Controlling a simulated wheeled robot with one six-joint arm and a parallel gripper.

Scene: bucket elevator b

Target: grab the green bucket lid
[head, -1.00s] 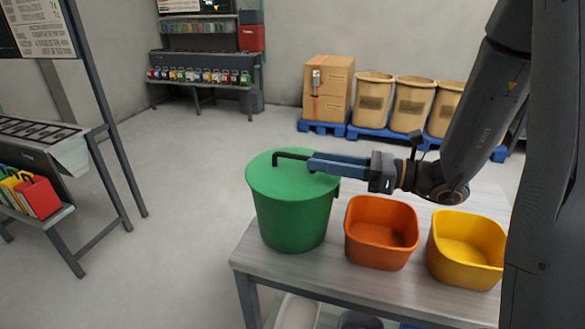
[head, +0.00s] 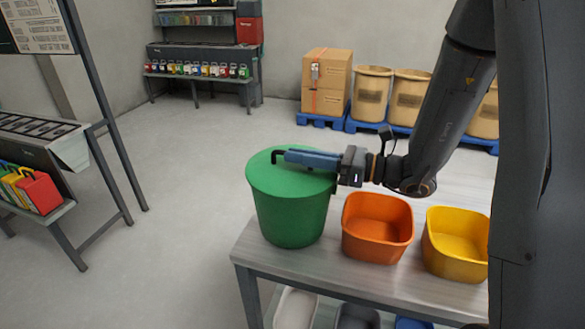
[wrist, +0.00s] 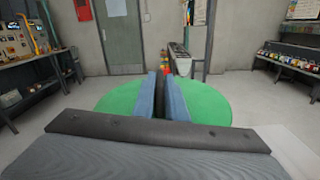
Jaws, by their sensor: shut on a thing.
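The green bucket (head: 292,215) stands upright on the table's left end. Its round green lid (head: 262,174) sits on top, with a dark handle (head: 275,155) showing at the left. My gripper (head: 290,156) reaches in from the right over the lid, with its blue fingers around the handle. In the wrist view, the lid (wrist: 205,103) spreads on both sides of the blue fingers (wrist: 162,95), which are close together on the dark handle. Most of the handle is hidden between the fingers. The lid looks level on the bucket; I see no clear gap.
An orange bin (head: 377,228) and a yellow bin (head: 455,245) stand on the table (head: 330,262) right of the bucket, under my arm. Pale and grey containers sit below the tabletop. The floor (head: 170,190) to the left is clear up to a metal rack.

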